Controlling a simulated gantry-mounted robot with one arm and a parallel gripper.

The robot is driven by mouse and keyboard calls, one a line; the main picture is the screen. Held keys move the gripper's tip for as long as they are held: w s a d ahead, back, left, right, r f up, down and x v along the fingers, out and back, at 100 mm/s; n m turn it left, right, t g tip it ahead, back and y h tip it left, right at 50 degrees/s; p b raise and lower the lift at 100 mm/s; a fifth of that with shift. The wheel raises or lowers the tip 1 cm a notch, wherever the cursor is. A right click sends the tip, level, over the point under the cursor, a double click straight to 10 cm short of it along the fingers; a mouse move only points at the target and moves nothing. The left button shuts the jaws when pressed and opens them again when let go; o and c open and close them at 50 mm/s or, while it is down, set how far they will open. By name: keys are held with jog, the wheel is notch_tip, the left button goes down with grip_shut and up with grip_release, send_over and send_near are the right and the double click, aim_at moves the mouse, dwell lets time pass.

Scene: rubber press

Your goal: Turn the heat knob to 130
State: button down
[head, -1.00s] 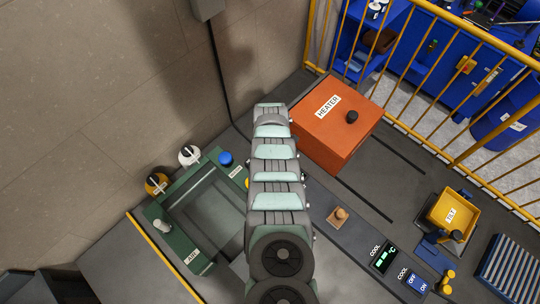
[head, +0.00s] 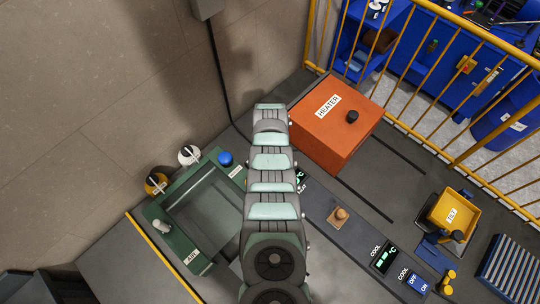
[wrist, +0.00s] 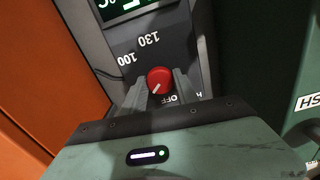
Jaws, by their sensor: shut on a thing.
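The red heat knob (wrist: 159,79) is in the middle of the wrist view, on a grey panel (wrist: 185,45). Its white mark slants toward the lower left of the picture. The labels 100 (wrist: 127,59), 130 (wrist: 148,40) and OFF (wrist: 175,97) stand around it, upside down. My gripper (wrist: 160,82) is shut on the knob, with one finger on each side. In the head view my arm hides the knob and the gripper. Part of a display with green digits (head: 299,178) shows beside the arm.
The orange heater box (head: 325,135) stands behind the panel strip. A green press frame (head: 176,228) lies left of my arm, with a blue button (head: 225,158) at its far corner. A wooden knob (head: 339,215) and a yellow bin (head: 450,213) are to the right.

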jog(key=m, duration=0.3)
jog(key=shift+m, duration=0.4)
jog(key=m+b, duration=0.1)
jog(key=m, duration=0.3)
jog(key=shift+m, duration=0.3)
jog(key=m, duration=0.3)
jog(key=shift+m, duration=0.3)
jog(key=m, duration=0.3)
jog(key=shift+m, duration=0.3)
jog(key=m, duration=0.5)
jog(key=shift+p, duration=0.35)
jog(key=m, duration=0.4)
jog(key=shift+m, duration=0.7)
